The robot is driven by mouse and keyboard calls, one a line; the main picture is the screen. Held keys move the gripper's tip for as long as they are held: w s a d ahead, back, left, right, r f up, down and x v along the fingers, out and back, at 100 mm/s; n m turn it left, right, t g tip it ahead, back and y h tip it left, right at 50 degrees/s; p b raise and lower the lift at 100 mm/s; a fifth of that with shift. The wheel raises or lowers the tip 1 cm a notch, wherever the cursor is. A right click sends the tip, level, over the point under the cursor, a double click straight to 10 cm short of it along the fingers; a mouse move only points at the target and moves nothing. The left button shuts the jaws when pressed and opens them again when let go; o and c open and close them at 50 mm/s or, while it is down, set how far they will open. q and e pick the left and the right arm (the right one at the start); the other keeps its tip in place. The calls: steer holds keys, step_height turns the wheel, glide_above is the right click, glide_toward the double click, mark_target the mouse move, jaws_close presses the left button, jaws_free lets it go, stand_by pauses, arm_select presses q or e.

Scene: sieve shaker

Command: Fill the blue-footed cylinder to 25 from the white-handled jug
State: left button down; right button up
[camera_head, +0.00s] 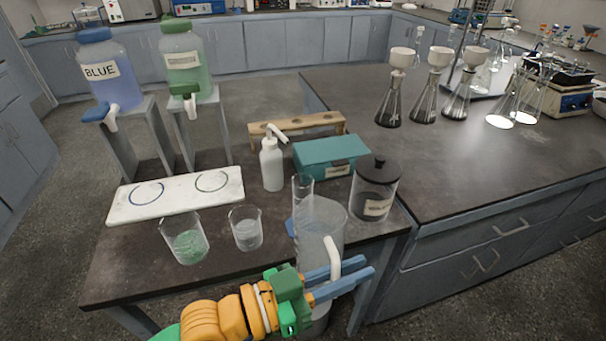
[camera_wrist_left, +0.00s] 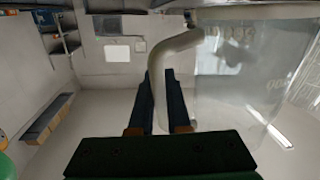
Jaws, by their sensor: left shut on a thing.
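My left gripper (camera_head: 350,273) is shut on the white handle (camera_head: 333,255) of a large clear jug (camera_head: 318,232). The handle (camera_wrist_left: 165,66) also shows between the fingers in the left wrist view, with the clear jug wall (camera_wrist_left: 235,75) to its right. The jug looks about upright at the table's front edge, and its lower part is partly behind the gripper. I cannot make out its liquid level. The blue-footed cylinder (camera_head: 302,188) is a slim clear tube just behind the jug, which overlaps it. Its blue foot (camera_head: 290,228) shows only at the left, and its scale is unreadable. My right gripper is not in view.
Left of the jug stand a clear beaker (camera_head: 246,232) and one with green contents (camera_head: 186,242). Behind are a white board (camera_head: 175,197), a white pump bottle (camera_head: 271,165), a teal box (camera_head: 325,155) and a dark-lidded jar (camera_head: 375,190). BLUE (camera_head: 103,72) and green (camera_head: 184,60) carboys stand back left.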

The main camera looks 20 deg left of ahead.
mark_target(343, 224)
arm_select(q)
steer(key=w+r+n+p, duration=0.1)
steer(key=r+p, duration=0.1)
steer(key=w+a+r+n+p, duration=0.1)
steer(key=r+n+p, duration=0.1)
steer(key=r+p, duration=0.1)
steer(key=w+a+r+n+p, duration=0.1)
steer(key=w+r+n+p, duration=0.1)
steer(key=r, duration=0.1)
steer(key=shift+a+r+g+p, duration=0.1)
steer(key=shift+a+g+p, duration=0.15)
steer(key=shift+g+p, duration=0.15)
steer(key=shift+f, duration=0.2)
steer(key=shift+w+a+r, duration=0.1)
steer(key=shift+w+r, duration=0.1)
steer(key=shift+w, duration=0.05)
steer(key=shift+w+a+r+n+p, duration=0.15)
steer(key=shift+w+r+n+p, duration=0.1)
steer(key=shift+r+n+p, duration=0.35)
steer(key=shift+w+a+r+n+p, duration=0.15)
steer(key=shift+r+n+p, duration=0.25)
steer(key=shift+p, duration=0.4)
stand_by(2.5)
